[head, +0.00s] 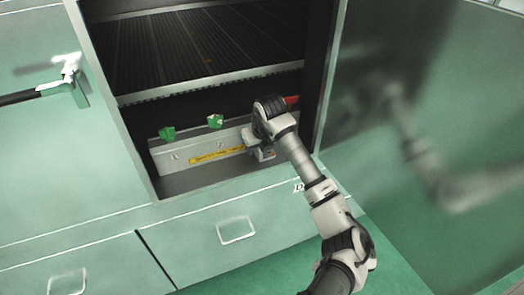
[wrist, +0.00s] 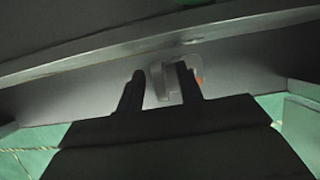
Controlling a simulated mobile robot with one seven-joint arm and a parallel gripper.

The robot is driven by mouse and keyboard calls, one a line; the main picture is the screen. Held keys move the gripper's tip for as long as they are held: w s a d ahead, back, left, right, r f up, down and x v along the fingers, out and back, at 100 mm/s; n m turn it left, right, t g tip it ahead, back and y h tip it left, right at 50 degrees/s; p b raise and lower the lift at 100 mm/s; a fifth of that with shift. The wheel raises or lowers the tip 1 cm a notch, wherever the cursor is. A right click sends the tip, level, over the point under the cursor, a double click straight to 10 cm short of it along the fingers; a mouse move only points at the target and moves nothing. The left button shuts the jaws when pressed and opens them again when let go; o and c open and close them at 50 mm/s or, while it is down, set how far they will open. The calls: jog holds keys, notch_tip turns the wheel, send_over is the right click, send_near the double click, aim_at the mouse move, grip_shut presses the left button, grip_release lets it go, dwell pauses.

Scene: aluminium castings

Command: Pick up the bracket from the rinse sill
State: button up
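The bracket (wrist: 161,88), a small light grey casting, stands on the grey sill in the wrist view. My gripper (wrist: 160,70) is open, its two dark fingers apart. The right finger overlaps the bracket and hides part of it; the left finger is clear of it to the left. I cannot tell whether either finger touches it. A small orange-red patch shows just right of the bracket. In the head view my arm reaches into the lower opening, with my gripper (head: 258,152) low at its right end. The bracket cannot be made out clearly there.
The rinse sill (head: 178,184) lies under a panel with green knobs (head: 215,121) and a yellow strip (head: 215,155). A dark slatted rack (head: 190,45) is above. The cabinet's right post (head: 331,85) stands close to my arm. A red part (head: 291,99) shows behind my wrist.

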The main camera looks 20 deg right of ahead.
jog(key=shift+c, duration=0.2)
grip_shut()
jog(key=shift+r, duration=0.15)
